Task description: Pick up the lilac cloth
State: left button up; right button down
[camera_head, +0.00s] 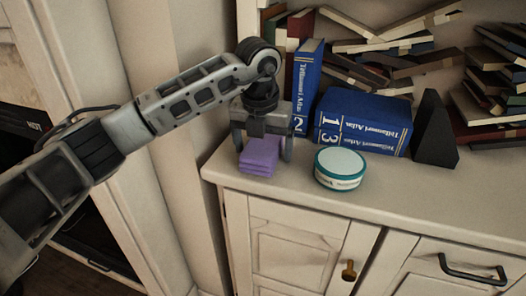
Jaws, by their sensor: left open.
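The lilac cloth (259,157) is a small folded stack lying on the cabinet top (450,192), near its left end. My left gripper (264,146) points down right at the cloth, with its jaws open. One finger shows to the right of the cloth and the other is near its left side. I cannot tell whether the fingers touch it. My right gripper is not in view.
A round teal-rimmed tin (340,167) stands close to the right of the cloth. Many books lie piled at the back (395,50). The front right of the top is clear.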

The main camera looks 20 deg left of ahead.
aim_at(263, 143)
pick_arm(q)
jog(key=c, duration=1.1)
jog(key=shift+o, duration=0.2)
jog(key=shift+r, duration=0.1)
